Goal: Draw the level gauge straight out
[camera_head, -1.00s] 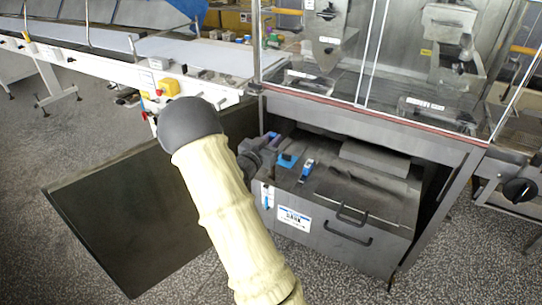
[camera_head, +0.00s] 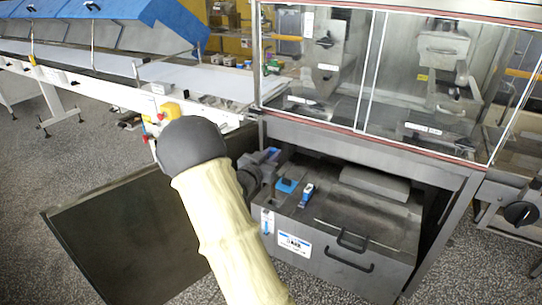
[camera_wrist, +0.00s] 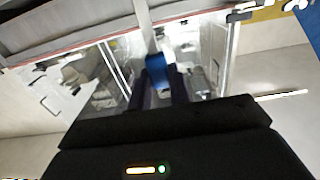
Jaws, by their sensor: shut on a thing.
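The level gauge shows in the wrist view as a bright blue block (camera_wrist: 155,66) between my two dark fingers. My gripper (camera_wrist: 157,88) is shut on it. In the head view my gripper (camera_head: 268,168) is low at the left end of the grey tank (camera_head: 350,222), under the glass-fronted cabinet. A small blue piece (camera_head: 287,186) shows close to the fingers, and a blue and white piece (camera_head: 307,194) lies just right of it over the tank lid. I cannot tell from the head view which one is held. The lower end of the gauge is hidden.
The glazed cabinet (camera_head: 365,138) overhangs the tank, its frame close above my gripper. The tank front has a dark handle (camera_head: 350,255) and a label. A white conveyor (camera_head: 195,80) runs at upper left. A dark flat panel (camera_head: 125,232) stands at left.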

